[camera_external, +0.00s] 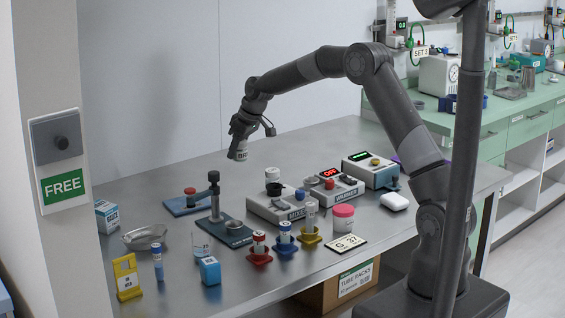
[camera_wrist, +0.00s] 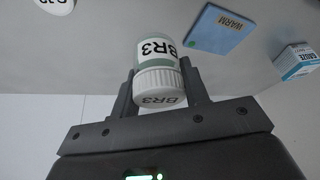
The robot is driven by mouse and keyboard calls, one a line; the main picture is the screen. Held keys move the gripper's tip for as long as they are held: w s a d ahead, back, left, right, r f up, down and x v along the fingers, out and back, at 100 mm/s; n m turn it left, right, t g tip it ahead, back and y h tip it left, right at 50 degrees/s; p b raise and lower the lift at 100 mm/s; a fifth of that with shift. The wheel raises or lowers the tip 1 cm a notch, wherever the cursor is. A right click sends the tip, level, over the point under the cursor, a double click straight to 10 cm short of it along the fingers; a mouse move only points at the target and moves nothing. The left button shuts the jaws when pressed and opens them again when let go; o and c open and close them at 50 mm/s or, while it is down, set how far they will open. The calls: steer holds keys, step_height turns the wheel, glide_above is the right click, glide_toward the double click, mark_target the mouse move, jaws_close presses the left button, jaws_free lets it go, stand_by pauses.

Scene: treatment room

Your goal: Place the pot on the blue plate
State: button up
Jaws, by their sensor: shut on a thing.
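My gripper (camera_external: 240,138) is shut on a pot (camera_external: 238,153) and holds it in the air above the back of the steel table. In the wrist view, my gripper's fingers (camera_wrist: 158,72) sit on either side of the pot (camera_wrist: 158,80), which has a ribbed white lid and a pale green body marked BR3. The blue plate (camera_external: 177,208) lies flat on the table, lower and to the left of the pot, apart from it. In the wrist view, the blue plate (camera_wrist: 220,27) shows a WARM label and looks clear on top.
A gauze box (camera_external: 107,216) and a metal dish (camera_external: 144,237) are at the left. Mixer and warmer units (camera_external: 290,205) stand right, with several coloured holders in front.

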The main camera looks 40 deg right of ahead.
steer(key=s+a, duration=0.1)
steer(key=a, duration=0.2)
glide_above(199, 202)
step_height(199, 202, down, 7)
steer(key=shift+a+r, duration=0.1)
steer(key=shift+f, duration=1.95)
steer(key=shift+f, duration=0.15)
steer(key=o, duration=1)
steer(key=shift+c, duration=0.2)
steer(key=v, duration=1.2)
steer(key=shift+r, duration=0.2)
